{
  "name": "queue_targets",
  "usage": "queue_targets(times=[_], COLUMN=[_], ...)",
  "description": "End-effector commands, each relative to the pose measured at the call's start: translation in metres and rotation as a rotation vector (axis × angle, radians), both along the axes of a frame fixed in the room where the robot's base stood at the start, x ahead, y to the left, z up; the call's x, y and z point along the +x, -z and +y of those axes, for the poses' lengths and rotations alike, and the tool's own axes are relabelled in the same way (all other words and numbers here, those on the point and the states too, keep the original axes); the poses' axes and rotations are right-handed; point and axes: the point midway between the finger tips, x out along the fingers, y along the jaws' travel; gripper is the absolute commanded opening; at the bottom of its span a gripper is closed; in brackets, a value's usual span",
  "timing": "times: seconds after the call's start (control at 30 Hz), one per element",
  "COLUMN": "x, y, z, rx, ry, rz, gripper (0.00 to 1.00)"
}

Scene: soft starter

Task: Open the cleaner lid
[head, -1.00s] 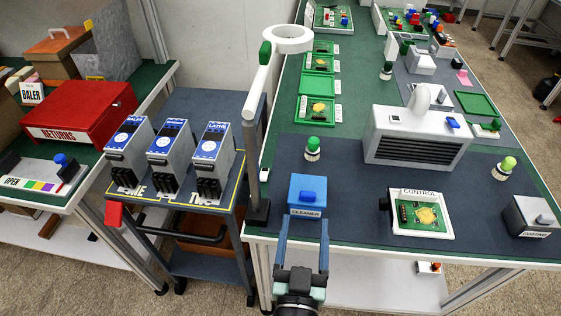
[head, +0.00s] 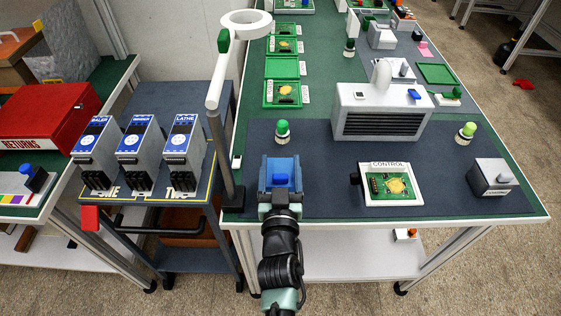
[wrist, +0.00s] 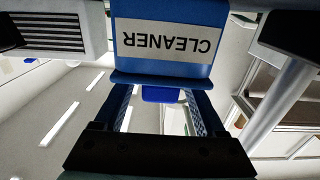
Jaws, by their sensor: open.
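The cleaner (head: 291,163) is a blue box near the front left of the bench's dark mat, with a darker blue knob (head: 280,180) on its lid. In the wrist view its CLEANER label (wrist: 165,40) appears upside down. The blue knob also shows there (wrist: 160,95), between my finger outlines. My gripper (wrist: 160,100) is open, with one finger on each side of the knob in the picture. I see a gap beside the knob and cannot tell any contact. In the head view my gripper (head: 280,188) covers the front of the cleaner. The lid looks shut.
A post with a white ring lamp (head: 245,24) stands just left of the cleaner. The CONTROL tray (head: 418,198) with a green board lies to the right. A grey vented unit (head: 380,112) and a green-capped bottle (head: 282,133) stand behind.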

Motion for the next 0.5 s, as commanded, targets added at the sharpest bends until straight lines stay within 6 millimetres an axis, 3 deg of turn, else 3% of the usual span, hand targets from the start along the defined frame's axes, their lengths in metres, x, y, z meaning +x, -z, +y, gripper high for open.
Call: queue_targets(times=[0.37, 0.5], x=[0.0059, 0.0058], y=[-0.0002, -0.0002], z=[-0.0004, -0.0003], rx=[0.0, 0.0], ry=[0.0, 0.0], rz=[0.0, 0.0], gripper=[0.72, 0.51])
